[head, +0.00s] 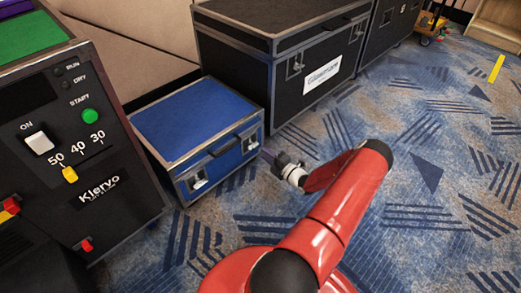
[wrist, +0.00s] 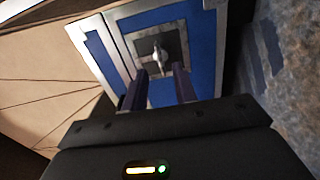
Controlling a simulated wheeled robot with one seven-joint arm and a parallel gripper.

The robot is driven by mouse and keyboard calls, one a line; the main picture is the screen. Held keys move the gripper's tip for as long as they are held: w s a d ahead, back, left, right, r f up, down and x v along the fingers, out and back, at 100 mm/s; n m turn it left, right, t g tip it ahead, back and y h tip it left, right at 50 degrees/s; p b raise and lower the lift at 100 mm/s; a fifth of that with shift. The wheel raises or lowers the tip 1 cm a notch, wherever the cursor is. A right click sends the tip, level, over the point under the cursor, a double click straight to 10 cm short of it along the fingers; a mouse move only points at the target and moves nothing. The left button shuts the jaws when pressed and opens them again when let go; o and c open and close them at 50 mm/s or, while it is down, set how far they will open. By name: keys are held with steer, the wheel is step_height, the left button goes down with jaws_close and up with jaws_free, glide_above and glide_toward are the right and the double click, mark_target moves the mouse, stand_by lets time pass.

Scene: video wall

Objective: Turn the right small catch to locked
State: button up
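The small blue case (head: 190,125) stands closed on the carpet, with silver edges and a dark handle on its front. Its right small catch (head: 250,143) is on the front near the right corner, and its left catch (head: 198,182) is near the left corner. In the wrist view the catch (wrist: 158,51) is a silver turn piece on a dark square plate, its long side roughly up and down the picture. My gripper (head: 268,155) is just in front of the right catch. Its two dark fingers (wrist: 159,72) are apart with nothing between them; contact with the catch cannot be told.
A large black case (head: 235,70) with a white label stands behind the blue case. A black control panel (head: 100,155) with a green button and switches stands close on the left. Patterned carpet (head: 430,190) is open to the right.

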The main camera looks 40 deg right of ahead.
steer(key=s, duration=0.2)
steer(key=shift+s+d, duration=0.1)
steer(key=shift+s, duration=0.3)
steer(key=shift+s, duration=0.1)
